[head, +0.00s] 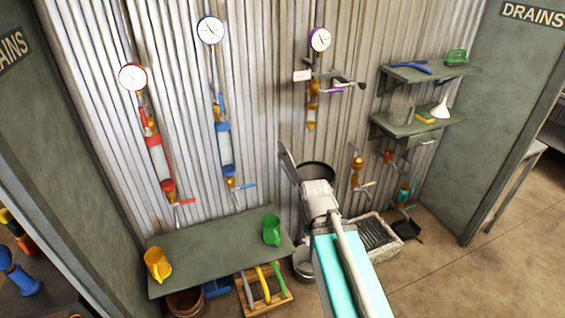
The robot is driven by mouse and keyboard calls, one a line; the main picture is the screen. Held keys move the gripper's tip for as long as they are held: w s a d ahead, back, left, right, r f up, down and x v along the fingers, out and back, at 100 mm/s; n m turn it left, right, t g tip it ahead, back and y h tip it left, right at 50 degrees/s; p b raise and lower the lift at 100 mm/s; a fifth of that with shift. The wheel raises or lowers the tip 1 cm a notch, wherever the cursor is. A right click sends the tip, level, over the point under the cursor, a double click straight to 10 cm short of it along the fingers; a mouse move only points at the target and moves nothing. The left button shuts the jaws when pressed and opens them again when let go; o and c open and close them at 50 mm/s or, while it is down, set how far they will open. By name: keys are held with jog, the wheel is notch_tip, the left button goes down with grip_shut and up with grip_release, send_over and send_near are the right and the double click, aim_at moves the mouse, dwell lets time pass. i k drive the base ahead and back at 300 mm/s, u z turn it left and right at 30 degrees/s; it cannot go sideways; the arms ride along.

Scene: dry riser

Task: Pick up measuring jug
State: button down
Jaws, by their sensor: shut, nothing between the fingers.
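A clear, see-through jug-like vessel (400,108) stands on the lower wall shelf (425,124) at the right; it looks like the measuring jug. My arm reaches up from the bottom right. My gripper (289,160) is at its far end, in front of the corrugated wall, apart from the jugs and left of the shelves. It is shut and empty; its fingers are small and hard to make out.
Three gauges with pipes and valves hang on the wall, the nearest to the shelves being the purple-rimmed gauge (320,39). A white funnel (441,109) sits beside the clear vessel. A stone-like basin (385,248) stands behind my arm.

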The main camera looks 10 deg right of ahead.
aim_at(400, 104)
jog(key=i, duration=0.95)
jog(key=z, duration=0.05)
